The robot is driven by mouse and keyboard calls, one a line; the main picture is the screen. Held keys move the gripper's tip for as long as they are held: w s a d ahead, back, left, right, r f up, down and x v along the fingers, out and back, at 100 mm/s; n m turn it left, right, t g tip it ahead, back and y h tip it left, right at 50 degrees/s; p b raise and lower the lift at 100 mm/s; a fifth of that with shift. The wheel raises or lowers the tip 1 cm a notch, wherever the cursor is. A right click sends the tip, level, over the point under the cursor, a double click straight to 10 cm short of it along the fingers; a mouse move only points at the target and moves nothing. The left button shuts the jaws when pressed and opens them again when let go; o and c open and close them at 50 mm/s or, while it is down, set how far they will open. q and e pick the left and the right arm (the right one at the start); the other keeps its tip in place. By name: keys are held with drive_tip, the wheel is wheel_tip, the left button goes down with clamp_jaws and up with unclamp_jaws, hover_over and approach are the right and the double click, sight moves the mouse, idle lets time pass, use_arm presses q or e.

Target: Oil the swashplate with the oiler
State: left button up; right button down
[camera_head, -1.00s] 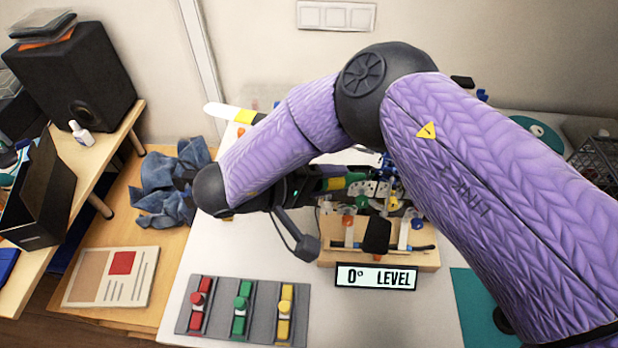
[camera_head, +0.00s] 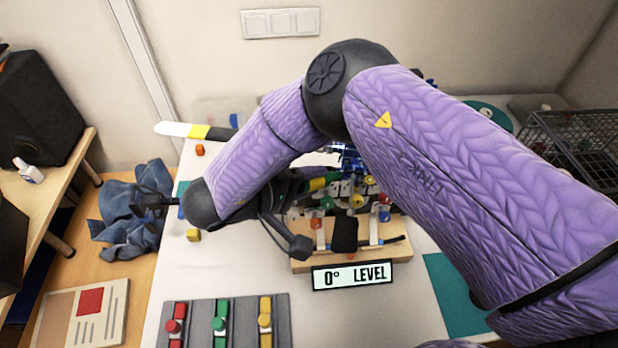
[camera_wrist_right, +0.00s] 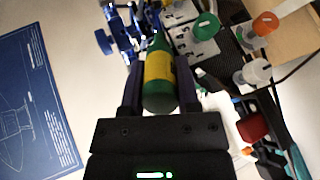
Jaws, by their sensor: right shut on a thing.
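My right gripper (camera_wrist_right: 159,95) is shut on the oiler (camera_wrist_right: 158,82), a green and yellow cylinder. The oiler's far green end points at the blue mechanism. In the head view the oiler (camera_head: 318,184) shows partly beyond my purple forearm, held over the back of the wooden stand. The blue mechanism (camera_head: 350,158), which looks like the swashplate assembly, stands behind the stand and is partly hidden by my arm. Its blue parts (camera_wrist_right: 122,38) show just beyond the oiler in the wrist view. Whether the tip touches it cannot be told. My left gripper is not in view.
A grey tray (camera_head: 195,318) with red, green and yellow items lies at the front. A wire basket (camera_head: 575,140) is at right. A blue drawing (camera_wrist_right: 35,110) lies left in the wrist view.

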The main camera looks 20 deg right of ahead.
drive_tip(key=shift+d+f, duration=0.1)
drive_tip(key=shift+d, duration=0.05)
idle(0.3)
drive_tip(key=shift+w+d, duration=0.1)
drive_tip(key=shift+d, duration=0.05)
idle(1.3)
drive_tip(key=shift+v, duration=1.55)
drive_tip(key=v, duration=0.6)
drive_tip(key=shift+d, duration=0.1)
